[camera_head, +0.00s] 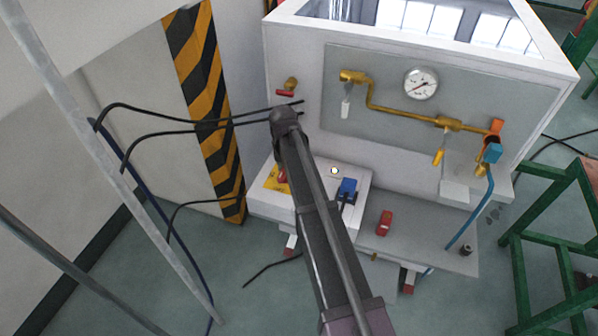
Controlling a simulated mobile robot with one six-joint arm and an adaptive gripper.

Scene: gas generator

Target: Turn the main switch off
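A red switch knob (283,175) on a yellow plate (272,182) sits on the white box (318,172) at the front left of the generator unit; I take it for the main switch. My dark arm crosses in front of it and covers its right part, so I cannot tell the knob's position. The arm rises from the bottom of the picture to a dark rounded joint above the switch. My gripper cannot be made out; the arm seems to hide it. I cannot tell whether it touches the switch.
The white generator cabinet (295,60) carries brass piping (400,113) and a round gauge (421,83). A blue connector (347,189) and a red block (384,222) are right of my arm. Black cables (150,133) hang at left. A green frame (540,215) stands at right.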

